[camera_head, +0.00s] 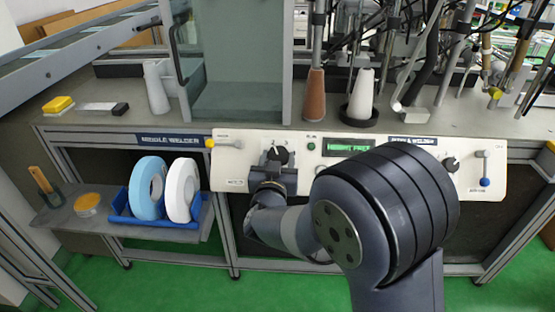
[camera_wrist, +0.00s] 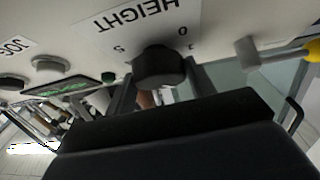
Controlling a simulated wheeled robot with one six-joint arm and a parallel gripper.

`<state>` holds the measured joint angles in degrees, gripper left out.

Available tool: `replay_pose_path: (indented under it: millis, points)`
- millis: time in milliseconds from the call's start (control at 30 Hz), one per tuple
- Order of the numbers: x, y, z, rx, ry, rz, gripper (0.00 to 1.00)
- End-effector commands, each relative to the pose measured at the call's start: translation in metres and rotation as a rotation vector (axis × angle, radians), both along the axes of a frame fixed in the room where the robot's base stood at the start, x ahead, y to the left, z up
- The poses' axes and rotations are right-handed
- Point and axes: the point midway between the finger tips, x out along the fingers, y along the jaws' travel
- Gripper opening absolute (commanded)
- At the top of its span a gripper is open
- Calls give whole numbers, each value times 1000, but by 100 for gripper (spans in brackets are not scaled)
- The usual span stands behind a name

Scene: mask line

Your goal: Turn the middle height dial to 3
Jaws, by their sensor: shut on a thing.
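The black height dial (camera_head: 278,154) is on the white control panel (camera_head: 232,172), right of the "MIDDLE WELDER" label. In the wrist view the dial (camera_wrist: 160,66) sits below the upside-down word "HEIGHT", with some scale digits such as 0 beside it. My gripper (camera_head: 275,172) reaches the dial from below. In the wrist view its dark fingers (camera_wrist: 158,90) stand on either side of the dial, shut on it. I cannot read which number the dial points to.
A yellow-tipped lever (camera_head: 210,143) is left of the dial and a green display (camera_head: 348,146) is to its right. Another black dial (camera_head: 450,163) and a blue-tipped lever (camera_head: 484,182) are further right. A blue tray (camera_head: 122,207) with two rolls stands on the lower shelf.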

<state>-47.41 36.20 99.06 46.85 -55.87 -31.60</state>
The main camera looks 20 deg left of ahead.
Motion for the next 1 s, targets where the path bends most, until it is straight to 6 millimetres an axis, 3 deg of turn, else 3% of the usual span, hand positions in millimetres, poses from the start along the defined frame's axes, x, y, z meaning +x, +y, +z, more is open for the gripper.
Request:
replay_pose_path:
  millis: [267,1000]
  points:
    - [0,2,1,80,19,-68,29]
    - [0,7,5,527,128,-454,29]
